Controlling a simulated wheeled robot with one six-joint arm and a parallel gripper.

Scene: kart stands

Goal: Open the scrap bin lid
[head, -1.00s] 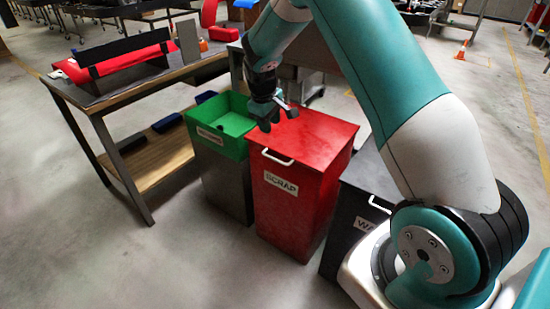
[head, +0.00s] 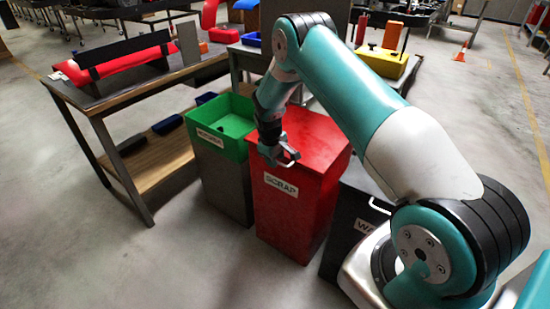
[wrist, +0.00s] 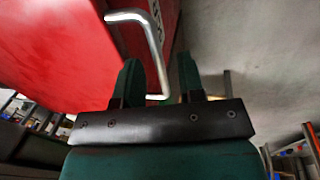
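The scrap bin (head: 290,215) is a red box with a white SCRAP label on its front, in the middle of the head view. Its red lid (head: 315,135) lies flat and shut. A white handle (wrist: 150,42) sits at the lid's front edge; in the head view my gripper partly covers it. My gripper (head: 282,158) is down at that front edge. In the wrist view my gripper (wrist: 160,68) has its two fingers apart, with part of the handle between them. A gap shows on the right of the handle; I cannot tell whether the left finger touches it.
An open green-topped bin (head: 225,118) stands close on the left. A dark bin (head: 347,215) with a white handle stands close on the right. A workbench (head: 95,100) with red and black parts is at the left. The floor in front is clear.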

